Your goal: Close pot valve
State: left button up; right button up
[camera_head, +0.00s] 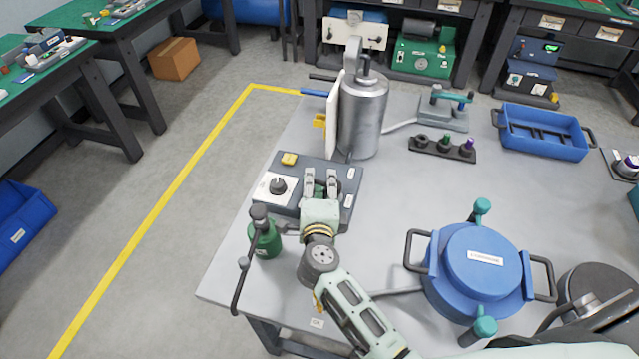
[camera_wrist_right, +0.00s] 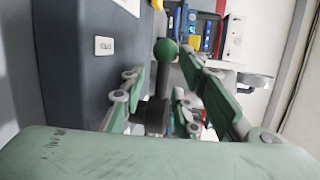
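My right gripper (camera_head: 321,180) is over the right part of a dark grey control box (camera_head: 283,207) near the table's left edge. In the right wrist view its fingers (camera_wrist_right: 160,80) are apart, on either side of a dark stem with a green ball (camera_wrist_right: 166,50) on top. I cannot tell whether the fingers touch it, or whether this is the pot valve. The box's left part carries a black knob (camera_head: 278,185) on a white plate and a yellow part (camera_head: 289,158). A blue pot (camera_head: 470,270) with teal clamp knobs stands to the right. My left gripper is not in view.
A silver canister (camera_head: 362,115) stands behind the box. A green bottle-like part (camera_head: 266,240) with a dark lever is at the front left. A blue tray (camera_head: 545,133) and a dark holder (camera_head: 442,148) are farther back. The table (camera_head: 395,215) is bare between box and pot.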

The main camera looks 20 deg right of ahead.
jog(key=v, duration=1.1)
jog(key=shift+s, duration=0.2)
jog(key=shift+c, duration=0.5)
